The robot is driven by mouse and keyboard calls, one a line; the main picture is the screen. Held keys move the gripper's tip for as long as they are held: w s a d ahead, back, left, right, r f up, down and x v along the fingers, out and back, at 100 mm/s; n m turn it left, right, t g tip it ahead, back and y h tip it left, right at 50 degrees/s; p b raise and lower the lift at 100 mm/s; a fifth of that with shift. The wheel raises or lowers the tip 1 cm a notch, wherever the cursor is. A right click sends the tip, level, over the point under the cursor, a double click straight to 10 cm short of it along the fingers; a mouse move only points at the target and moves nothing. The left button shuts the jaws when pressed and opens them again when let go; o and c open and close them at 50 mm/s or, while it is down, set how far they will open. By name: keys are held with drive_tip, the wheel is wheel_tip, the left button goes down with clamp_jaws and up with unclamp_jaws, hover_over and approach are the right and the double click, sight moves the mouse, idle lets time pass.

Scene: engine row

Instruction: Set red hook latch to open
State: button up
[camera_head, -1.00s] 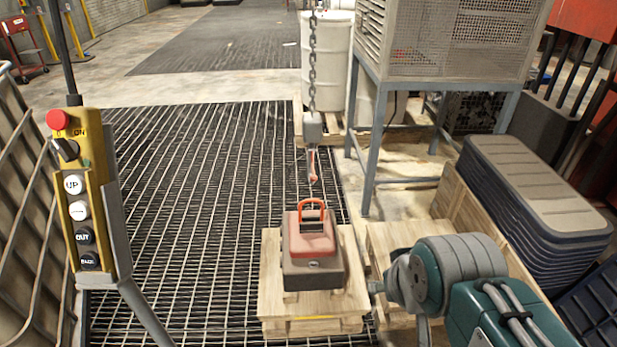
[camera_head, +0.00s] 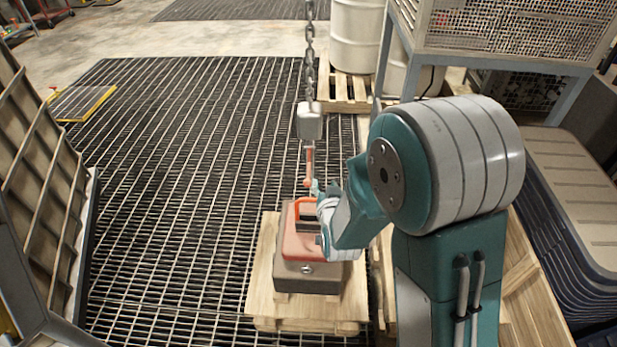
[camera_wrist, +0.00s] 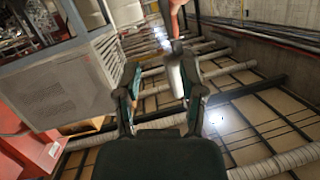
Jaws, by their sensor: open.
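The red hook (camera_head: 309,168) hangs below a grey block (camera_head: 311,122) on a chain in the head view. Its latch is too small to tell apart from the hook, so its position cannot be told. My gripper (camera_head: 318,188) is close beside the hook's lower end, just to its right; contact cannot be told. In the wrist view, my gripper (camera_wrist: 160,82) has its two fingers spread apart. A red-orange part of the hook (camera_wrist: 175,14) shows at the top, above a grey piece (camera_wrist: 173,74) between or beyond the fingers.
A red-topped load box (camera_head: 302,245) with an orange handle (camera_head: 303,205) sits on a wooden pallet (camera_head: 262,285) right below the hook. A mesh cage on legs (camera_head: 510,35) and white drums (camera_head: 355,35) stand behind.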

drive_tip(key=t, duration=0.2)
approach(308, 178)
drive_tip(key=f, duration=0.1)
drive_tip(key=shift+w+f+t, duration=0.5)
drive_tip(key=shift+w, duration=0.05)
drive_tip(key=shift+y, duration=0.4)
drive_tip(key=w, duration=0.3)
drive_tip(key=w+a, duration=0.1)
drive_tip(key=w, duration=0.5)
drive_tip(key=shift+w+a, duration=0.15)
drive_tip(key=shift+w, duration=0.2)
clamp_jaws()
